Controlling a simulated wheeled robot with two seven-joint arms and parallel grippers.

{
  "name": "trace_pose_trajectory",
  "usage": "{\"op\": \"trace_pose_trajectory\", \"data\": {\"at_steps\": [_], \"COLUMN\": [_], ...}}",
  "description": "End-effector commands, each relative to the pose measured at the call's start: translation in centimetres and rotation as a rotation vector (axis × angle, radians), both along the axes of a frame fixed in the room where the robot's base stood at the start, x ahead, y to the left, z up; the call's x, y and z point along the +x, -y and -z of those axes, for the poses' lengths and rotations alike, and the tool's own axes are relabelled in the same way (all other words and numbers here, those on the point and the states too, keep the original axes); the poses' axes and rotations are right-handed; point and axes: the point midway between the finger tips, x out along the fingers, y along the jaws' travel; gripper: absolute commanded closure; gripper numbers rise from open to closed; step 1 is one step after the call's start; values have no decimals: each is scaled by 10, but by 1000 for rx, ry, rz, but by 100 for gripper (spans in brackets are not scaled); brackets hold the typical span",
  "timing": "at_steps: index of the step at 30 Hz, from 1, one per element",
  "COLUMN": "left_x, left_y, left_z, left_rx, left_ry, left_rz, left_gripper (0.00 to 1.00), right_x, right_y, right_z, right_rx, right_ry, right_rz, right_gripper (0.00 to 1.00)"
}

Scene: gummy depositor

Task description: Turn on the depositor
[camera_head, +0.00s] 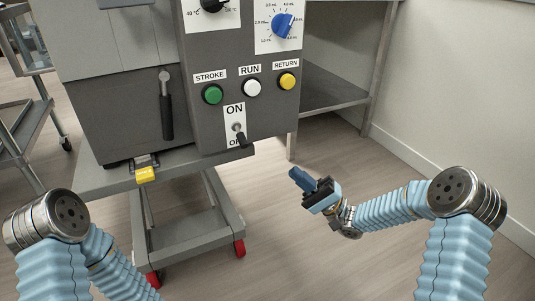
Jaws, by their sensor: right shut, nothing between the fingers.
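The depositor (115,95) is a grey machine on a wheeled stand, at the upper left to centre. Its control panel carries an ON/OFF switch plate (234,113) with a black-tipped toggle lever (240,138). The lever tilts down toward the OFF label, which it partly covers. My right gripper (301,178) is shut and empty. It appears to the right of and below the toggle in the picture, apart from the panel. My left arm shows at the lower left, but its gripper is out of view.
Above the switch are a green STROKE button (212,95), a white RUN button (252,88) and a yellow RETURN button (287,81). A blue knob (283,25) sits higher. A black-handled lever (166,108) hangs left. A metal shelf (330,92) stands behind. The floor right of the stand is clear.

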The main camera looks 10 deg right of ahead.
Motion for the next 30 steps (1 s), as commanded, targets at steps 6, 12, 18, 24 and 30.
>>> {"op": "trace_pose_trajectory", "data": {"at_steps": [6,12,18,24,30], "left_x": [0,0,0,1,1], "left_y": [0,0,0,0,0], "left_z": [1,4,7,9,9], "left_rx": [0,0,0,0,0], "left_ry": [0,1,2,2,3], "left_rz": [0,0,-1,-1,-1], "left_gripper": [48,48,48,48,48], "right_x": [6,18,22,11,8], "right_y": [-19,-50,-78,-94,-99], "right_z": [-17,-45,-69,-81,-85], "right_rx": [-1,-1,0,0,0], "right_ry": [3,3,1,1,0], "right_rz": [-3,-2,-2,0,1], "right_gripper": [100,100,100,100,100]}}
